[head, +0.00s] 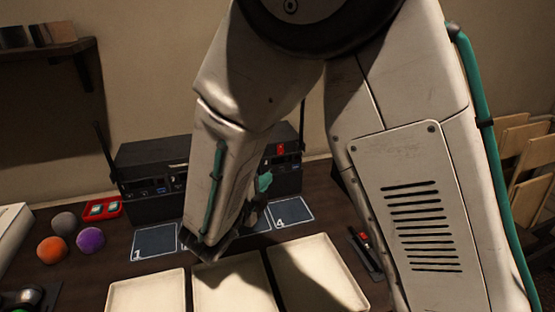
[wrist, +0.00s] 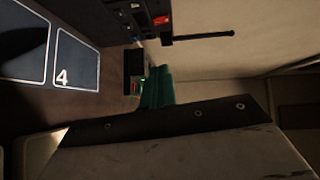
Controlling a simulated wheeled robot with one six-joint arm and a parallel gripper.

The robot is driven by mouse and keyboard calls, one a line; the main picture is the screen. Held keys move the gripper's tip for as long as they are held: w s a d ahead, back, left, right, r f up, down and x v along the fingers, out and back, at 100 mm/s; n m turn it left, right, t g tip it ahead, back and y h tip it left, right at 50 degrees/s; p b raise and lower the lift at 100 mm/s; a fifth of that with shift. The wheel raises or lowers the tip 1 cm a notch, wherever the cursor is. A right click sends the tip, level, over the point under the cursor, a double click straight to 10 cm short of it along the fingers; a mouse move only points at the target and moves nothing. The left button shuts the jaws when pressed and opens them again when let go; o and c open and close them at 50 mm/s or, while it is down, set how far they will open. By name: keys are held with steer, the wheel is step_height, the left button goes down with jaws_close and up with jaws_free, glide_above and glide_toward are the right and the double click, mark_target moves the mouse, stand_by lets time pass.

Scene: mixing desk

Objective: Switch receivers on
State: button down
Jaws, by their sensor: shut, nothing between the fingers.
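The dark receivers (head: 152,176) stand in a row along the back of the desk, with black antennas. Small blue lights show on the left part. A red switch (head: 281,149) shows on the right part, and a red switch also shows at the top of the wrist view (wrist: 163,20). My gripper (head: 263,183) is in front of the right receivers, partly hidden behind my arm. In the wrist view its teal fingers (wrist: 157,86) are shut and empty, beside a small dark part with a green light (wrist: 143,83). The middle receivers are hidden by my arm.
Numbered dark mats, 1 (head: 156,241) and 4 (head: 290,213), lie before the receivers, with cream trays (head: 148,291) nearer. Left are orange (head: 52,250), purple (head: 90,238) and grey (head: 64,222) balls and a red tray (head: 117,207). A black-and-red item (head: 365,248) lies right.

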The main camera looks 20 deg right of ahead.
glide_toward(280, 150)
steer(key=w+d+f, duration=0.2)
steer(key=w+d, duration=0.1)
steer(key=d, duration=0.2)
steer(key=shift+w+d+r, duration=0.15)
steer(key=shift+w, duration=0.3)
